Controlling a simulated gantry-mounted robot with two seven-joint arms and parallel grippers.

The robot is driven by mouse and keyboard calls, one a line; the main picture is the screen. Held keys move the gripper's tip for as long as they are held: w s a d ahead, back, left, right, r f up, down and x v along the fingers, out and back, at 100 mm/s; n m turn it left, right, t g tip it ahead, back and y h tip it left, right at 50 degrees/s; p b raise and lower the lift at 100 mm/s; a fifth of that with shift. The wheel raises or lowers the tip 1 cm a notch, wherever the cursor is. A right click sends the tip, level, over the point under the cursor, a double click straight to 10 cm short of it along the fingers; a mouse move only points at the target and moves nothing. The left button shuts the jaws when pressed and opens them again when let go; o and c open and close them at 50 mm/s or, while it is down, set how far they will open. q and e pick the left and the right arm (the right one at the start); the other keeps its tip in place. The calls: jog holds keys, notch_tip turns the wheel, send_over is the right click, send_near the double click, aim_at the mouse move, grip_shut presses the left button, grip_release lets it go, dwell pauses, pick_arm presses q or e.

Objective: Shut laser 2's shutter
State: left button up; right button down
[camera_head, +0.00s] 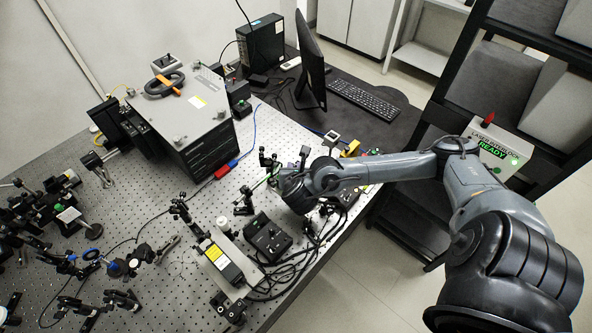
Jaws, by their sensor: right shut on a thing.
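My right gripper (277,181) reaches in from the right, low over the right part of the optical bench. It is shut on a small part among the dark posts there; the wrist and fingers largely hide this part, so I cannot tell its shape or whether it is a shutter. A laser-like box with a yellow label (217,256) lies on the bench nearer the camera, apart from the gripper. No laser number is readable, so I cannot tell which is laser 2 or how its shutter stands. My left gripper is not in view.
The perforated bench (165,212) carries many optical mounts at left. A black control box (268,238) with cables stands near the right edge. A large grey-topped box (185,105), a monitor (310,62) and a keyboard (364,98) are farther back. A sign (497,150) reads READY.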

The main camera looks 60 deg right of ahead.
dwell(0.4)
jog(key=c, duration=1.1)
grip_release()
jog(key=shift+s+a+r, duration=0.25)
jog(key=shift+a+r, duration=0.1)
jog(key=shift+a, duration=0.05)
jog(key=p+v, duration=0.2)
jog(key=v, duration=0.7)
jog(key=shift+s+a+p, duration=0.25)
jog(key=shift+a+p, duration=0.05)
jog(key=shift+r, duration=0.1)
